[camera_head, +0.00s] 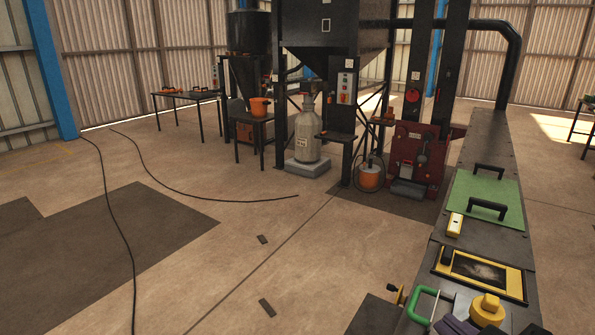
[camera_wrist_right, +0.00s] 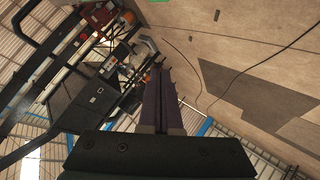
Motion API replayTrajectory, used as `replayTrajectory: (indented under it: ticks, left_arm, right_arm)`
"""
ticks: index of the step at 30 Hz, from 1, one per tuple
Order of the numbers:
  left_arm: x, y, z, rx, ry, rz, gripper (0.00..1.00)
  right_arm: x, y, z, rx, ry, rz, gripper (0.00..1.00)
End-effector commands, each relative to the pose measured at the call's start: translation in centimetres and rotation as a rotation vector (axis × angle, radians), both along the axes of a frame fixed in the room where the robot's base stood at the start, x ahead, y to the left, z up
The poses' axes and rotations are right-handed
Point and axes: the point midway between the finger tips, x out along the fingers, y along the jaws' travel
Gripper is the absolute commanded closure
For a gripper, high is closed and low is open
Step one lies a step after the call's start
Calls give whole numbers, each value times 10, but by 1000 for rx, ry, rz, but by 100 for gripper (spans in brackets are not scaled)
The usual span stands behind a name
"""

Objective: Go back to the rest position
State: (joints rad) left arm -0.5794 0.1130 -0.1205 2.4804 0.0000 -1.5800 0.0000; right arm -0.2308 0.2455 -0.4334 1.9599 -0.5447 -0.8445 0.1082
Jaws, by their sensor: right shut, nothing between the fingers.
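My right gripper (camera_head: 455,325) shows at the bottom edge of the head view, as dark purple-grey fingers over the near end of the long bench (camera_head: 488,150). In the right wrist view its two fingers (camera_wrist_right: 162,95) lie together, shut with nothing between them. The wrist view shows the hall tilted, with floor and machines far beyond the fingertips. My left gripper is not in view.
Near the right gripper are a green handle (camera_head: 425,292), a yellow knob (camera_head: 487,308) and a yellow-framed panel (camera_head: 485,273). A green plate (camera_head: 485,197) with black handles lies farther along. Cables (camera_head: 107,205) cross the open floor at left.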

Motion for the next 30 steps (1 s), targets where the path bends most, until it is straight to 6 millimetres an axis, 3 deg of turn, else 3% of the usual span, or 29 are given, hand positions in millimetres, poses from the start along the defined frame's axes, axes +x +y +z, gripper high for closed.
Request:
replayTrajectory:
  ticks: [1, 4, 10, 12, 17, 24, 27, 30]
  left_arm:
    - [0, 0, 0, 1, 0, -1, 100]
    - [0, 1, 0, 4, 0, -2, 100]
    - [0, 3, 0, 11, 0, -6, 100]
    - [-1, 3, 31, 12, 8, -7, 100]
    - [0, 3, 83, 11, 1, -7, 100]
    - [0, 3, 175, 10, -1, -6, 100]
    - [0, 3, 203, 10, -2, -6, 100]
    - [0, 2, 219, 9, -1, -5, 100]
  right_arm:
    - [-25, -12, -6, 79, 103, -97, 100]
    - [-74, -25, -16, 201, 300, -232, 100]
    - [-173, -24, -12, 381, 655, -347, 100]
    - [-175, -23, 22, 384, 666, -342, 100]
    - [-174, -23, 71, 381, 664, -341, 100]
    - [-173, -23, 162, 380, 662, -340, 100]
    - [-173, -23, 190, 380, 662, -341, 100]
    - [-173, -23, 206, 380, 662, -341, 100]
